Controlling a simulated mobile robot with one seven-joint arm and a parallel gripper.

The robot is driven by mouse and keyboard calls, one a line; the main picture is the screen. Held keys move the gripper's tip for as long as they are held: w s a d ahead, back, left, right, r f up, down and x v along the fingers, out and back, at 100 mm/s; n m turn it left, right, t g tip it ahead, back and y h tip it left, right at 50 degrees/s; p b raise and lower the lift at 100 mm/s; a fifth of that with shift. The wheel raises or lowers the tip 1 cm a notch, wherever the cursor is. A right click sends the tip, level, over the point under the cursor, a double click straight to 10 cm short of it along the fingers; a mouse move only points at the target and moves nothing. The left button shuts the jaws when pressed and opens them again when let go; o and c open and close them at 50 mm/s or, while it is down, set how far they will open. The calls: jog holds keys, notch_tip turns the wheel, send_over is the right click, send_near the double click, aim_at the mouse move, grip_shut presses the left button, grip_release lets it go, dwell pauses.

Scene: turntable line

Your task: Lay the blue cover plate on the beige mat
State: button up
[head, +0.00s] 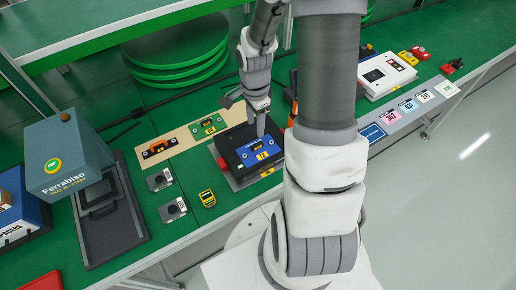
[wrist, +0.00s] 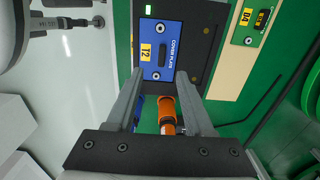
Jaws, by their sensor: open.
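The beige mat (head: 184,133) lies to the left of the fixture and bears a green D4 plate (head: 208,126) and an orange-and-black piece (head: 159,148). My gripper (head: 260,131) is above the plate, pointing down. In the wrist view my gripper (wrist: 160,78) has its fingers apart with nothing held; I cannot tell whether they touch the plate.
An orange cylindrical thing (wrist: 167,108) shows beyond the fingers in the wrist view. Grey switch boxes (head: 172,210) and a yellow meter (head: 207,198) stand in front of the mat. A Ferrabiso machine (head: 70,155) stands at left, a white case (head: 386,76) at right.

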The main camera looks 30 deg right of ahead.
send_over(257, 144)
jog(key=f, duration=0.5)
jog(key=shift+s+a+f, duration=0.15)
jog(key=shift+s+a, duration=0.1)
jog(key=shift+a, duration=0.1)
jog(key=shift+w+d+f, duration=0.15)
jog(key=shift+d+f, duration=0.05)
jog(key=shift+f, duration=1.15)
jog(key=shift+w+d+f, duration=0.1)
jog(key=shift+d+f, duration=0.05)
jog(key=shift+f, duration=1.15)
grip_shut()
